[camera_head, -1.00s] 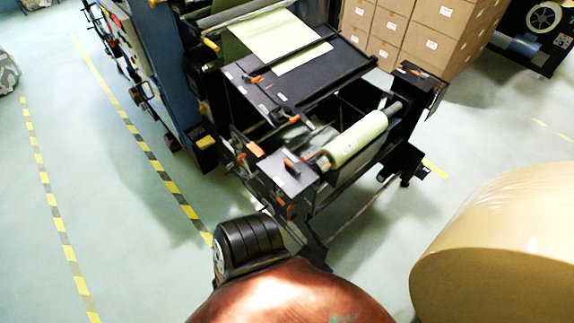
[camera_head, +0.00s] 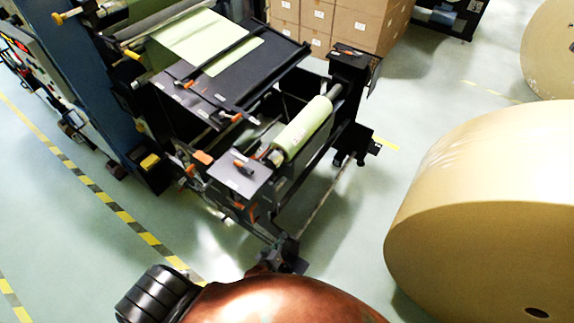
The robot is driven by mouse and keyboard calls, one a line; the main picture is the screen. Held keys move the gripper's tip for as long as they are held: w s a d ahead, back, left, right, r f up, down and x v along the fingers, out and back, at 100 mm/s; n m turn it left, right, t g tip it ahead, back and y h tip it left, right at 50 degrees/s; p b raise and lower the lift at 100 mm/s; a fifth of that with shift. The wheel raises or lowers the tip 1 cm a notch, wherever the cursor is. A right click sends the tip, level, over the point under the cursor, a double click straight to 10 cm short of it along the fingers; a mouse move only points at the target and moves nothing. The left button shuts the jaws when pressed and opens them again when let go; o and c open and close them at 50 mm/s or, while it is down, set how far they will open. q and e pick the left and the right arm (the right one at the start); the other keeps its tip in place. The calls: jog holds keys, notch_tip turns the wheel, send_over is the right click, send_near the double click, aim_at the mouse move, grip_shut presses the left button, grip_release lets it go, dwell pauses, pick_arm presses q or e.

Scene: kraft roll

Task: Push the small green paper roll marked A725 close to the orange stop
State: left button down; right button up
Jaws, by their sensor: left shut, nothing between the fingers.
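A pale green paper roll (camera_head: 303,127) lies on a shaft across the near end of the dark machine. Its marking is too small to read, so I cannot tell whether it is A725. No orange stop can be clearly made out; only small orange parts (camera_head: 203,157) show on the machine. A black ribbed part (camera_head: 156,295) at the lower left seems to belong to my left gripper, which is shut and empty. Its fingertips cannot be made out. It is apart from the green roll. My right gripper is not in view.
A big kraft roll (camera_head: 490,210) fills the right side, with another (camera_head: 550,50) behind it. Stacked cartons (camera_head: 345,22) stand behind the machine (camera_head: 240,88). Yellow-black floor tape (camera_head: 125,216) runs along the left. Pale floor between machine and big roll is clear.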

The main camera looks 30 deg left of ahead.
pick_arm(q)
jog(key=w+a+r+n+t+y+b, duration=0.25)
jog(key=w+r+n+y, duration=0.4)
jog(key=w+r, duration=0.65)
jog(key=n+g+y+b, duration=0.2)
jog(key=n+y+b, duration=0.15)
jog(key=n, duration=0.95)
send_near(287, 154)
jog(key=shift+y, duration=0.3)
jog(key=x, duration=0.6)
jog(key=shift+w+d+f+b, duration=0.1)
jog(key=shift+f+b, duration=0.15)
jog(key=shift+b, duration=0.05)
